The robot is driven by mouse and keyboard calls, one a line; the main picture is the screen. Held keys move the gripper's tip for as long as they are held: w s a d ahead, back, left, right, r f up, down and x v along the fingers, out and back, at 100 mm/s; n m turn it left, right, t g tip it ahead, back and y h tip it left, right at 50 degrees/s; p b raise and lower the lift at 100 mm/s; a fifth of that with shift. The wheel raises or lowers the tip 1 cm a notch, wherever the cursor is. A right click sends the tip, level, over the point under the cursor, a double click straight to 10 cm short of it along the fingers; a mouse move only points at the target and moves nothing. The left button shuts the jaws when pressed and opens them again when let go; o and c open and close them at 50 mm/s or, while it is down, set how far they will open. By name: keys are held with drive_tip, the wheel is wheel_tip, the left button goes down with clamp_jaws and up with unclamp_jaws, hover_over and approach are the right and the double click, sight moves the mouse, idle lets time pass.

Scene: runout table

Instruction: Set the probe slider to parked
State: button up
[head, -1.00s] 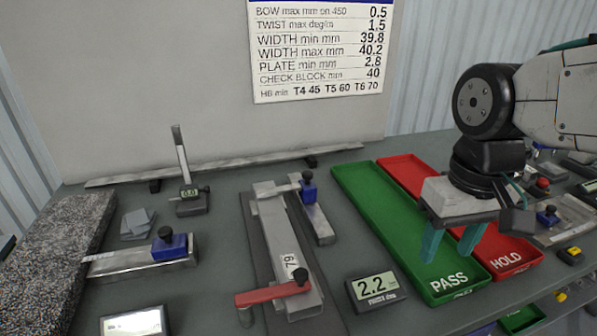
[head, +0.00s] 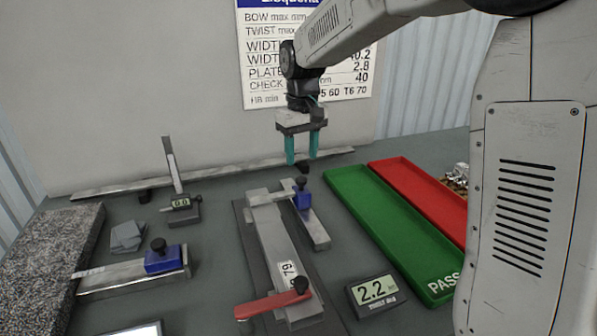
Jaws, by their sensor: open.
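A blue slider block (head: 302,199) with a black knob sits near the far end of a short metal rail (head: 316,233), right of the clamped bar. A small metal arm reaches left from it over the bar's far end. A second blue block (head: 164,262) with a black knob sits toward the right end of another rail (head: 118,281) at the left. No label shows which one is the probe slider. My gripper (head: 302,160) is open and empty, teal fingers pointing down, and appears above and behind the central blue block, apart from it.
A metal bar (head: 278,245) lies in the central fixture with a red lever (head: 262,305) at its near end. A display (head: 372,292) reads 2.2. Green (head: 385,220) and red (head: 425,195) trays are right. A granite block (head: 55,255) is left.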

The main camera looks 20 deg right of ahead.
sight(301, 178)
wheel_tip(301, 178, down, 6)
drive_tip(key=shift+a+r, duration=0.1)
drive_tip(key=shift+a, duration=0.05)
